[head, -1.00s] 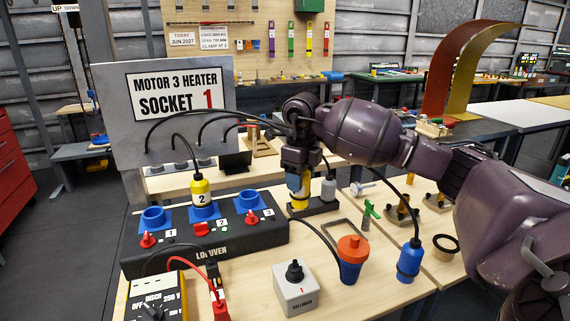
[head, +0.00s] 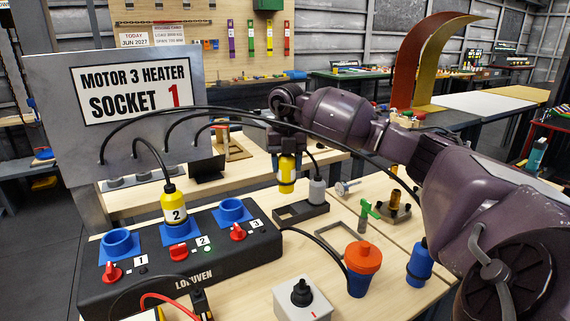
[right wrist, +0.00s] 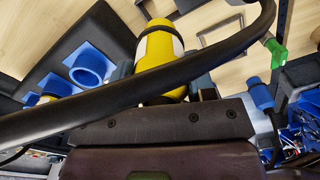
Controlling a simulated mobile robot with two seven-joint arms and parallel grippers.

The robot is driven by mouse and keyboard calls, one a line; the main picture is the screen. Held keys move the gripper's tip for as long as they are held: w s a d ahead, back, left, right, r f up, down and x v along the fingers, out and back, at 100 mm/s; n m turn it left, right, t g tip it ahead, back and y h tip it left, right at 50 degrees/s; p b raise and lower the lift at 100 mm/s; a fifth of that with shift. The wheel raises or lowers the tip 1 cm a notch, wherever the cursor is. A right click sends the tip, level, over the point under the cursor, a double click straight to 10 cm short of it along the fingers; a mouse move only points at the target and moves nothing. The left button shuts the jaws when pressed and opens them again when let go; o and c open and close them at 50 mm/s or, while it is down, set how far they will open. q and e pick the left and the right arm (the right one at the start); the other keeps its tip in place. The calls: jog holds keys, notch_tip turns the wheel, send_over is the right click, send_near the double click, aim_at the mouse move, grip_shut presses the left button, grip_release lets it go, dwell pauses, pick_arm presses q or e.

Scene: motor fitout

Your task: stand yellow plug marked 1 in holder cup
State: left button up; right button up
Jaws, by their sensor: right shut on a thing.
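A yellow plug (head: 287,172) with a pale band hangs upright in my right gripper (head: 287,153), which is shut on it. I cannot read a mark on it. The dark low holder (head: 288,217) is below it, and a gap shows between plug and holder. A grey plug (head: 317,192) stands in the holder's right part. The inside of the holder's left part is not clear. In the right wrist view the yellow plug (right wrist: 160,50) is between the fingers, with a black cable across it. My left gripper is not in view.
A black box (head: 190,262) has blue sockets; another yellow plug, marked 2 (head: 174,207), stands in the middle one. Cables arc across the workspace.

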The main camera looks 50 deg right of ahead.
aim_at(286, 181)
jog(key=shift+w+f, duration=0.1)
jog(key=shift+f, duration=0.75)
jog(key=shift+f+b, duration=0.3)
jog(key=shift+f, duration=1.75)
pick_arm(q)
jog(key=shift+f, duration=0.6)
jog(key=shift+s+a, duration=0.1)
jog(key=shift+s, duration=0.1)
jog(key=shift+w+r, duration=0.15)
